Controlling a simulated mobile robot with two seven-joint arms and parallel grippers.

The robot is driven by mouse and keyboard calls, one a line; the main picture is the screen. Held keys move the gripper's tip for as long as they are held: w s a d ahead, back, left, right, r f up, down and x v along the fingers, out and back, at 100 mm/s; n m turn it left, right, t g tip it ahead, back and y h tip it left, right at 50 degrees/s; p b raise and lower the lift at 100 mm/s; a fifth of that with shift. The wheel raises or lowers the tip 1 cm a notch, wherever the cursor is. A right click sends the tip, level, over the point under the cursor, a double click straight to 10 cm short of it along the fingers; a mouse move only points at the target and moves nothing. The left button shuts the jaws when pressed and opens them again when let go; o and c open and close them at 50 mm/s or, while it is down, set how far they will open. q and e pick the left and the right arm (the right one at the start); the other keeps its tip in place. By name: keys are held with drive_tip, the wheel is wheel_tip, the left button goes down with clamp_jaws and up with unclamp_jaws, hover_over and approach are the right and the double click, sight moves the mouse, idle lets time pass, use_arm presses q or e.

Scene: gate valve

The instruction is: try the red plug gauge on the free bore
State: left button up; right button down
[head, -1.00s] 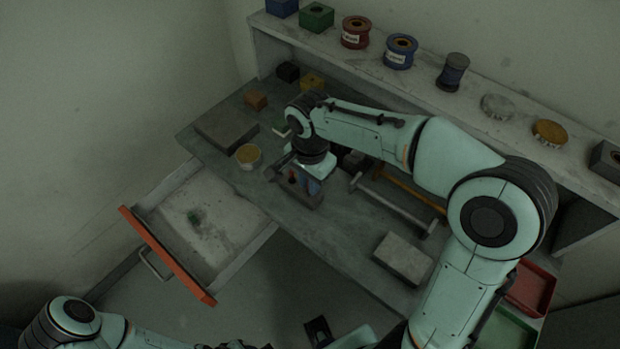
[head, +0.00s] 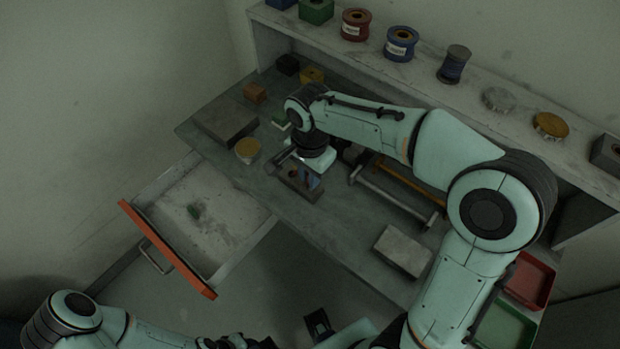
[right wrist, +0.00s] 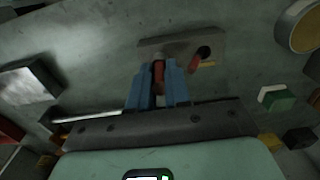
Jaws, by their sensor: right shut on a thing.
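A dark grey block (head: 312,195) lies on the bench near its front edge; it also shows in the right wrist view (right wrist: 222,42). A round dark bore (right wrist: 204,52) opens near its right end there, with a small red part (right wrist: 193,64) beside it. My right gripper (head: 308,182) is over the block, its blue fingers pointing down. In the right wrist view the fingers (right wrist: 158,85) are shut on the red plug gauge (right wrist: 159,76). The gauge is at the block's left part, apart from the dark bore. Whether its tip is inside an opening is hidden.
An open drawer (head: 165,250) with an orange front juts out at the left. A yellow-topped tin (head: 247,150) and a flat grey block (head: 225,120) stand left of the block. A long-handled tool (head: 395,197) and a pale block (head: 402,252) lie right.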

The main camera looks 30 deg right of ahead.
drive_tip(key=shift+r, duration=0.1)
drive_tip(key=shift+r+p, duration=1.95)
drive_tip(key=shift+r, duration=1)
use_arm(q)
drive_tip(key=w+r, duration=0.2)
drive_tip(key=r, duration=0.1)
drive_tip(key=w+r, duration=0.1)
drive_tip(key=shift+r, duration=0.35)
drive_tip(key=shift+s, duration=0.15)
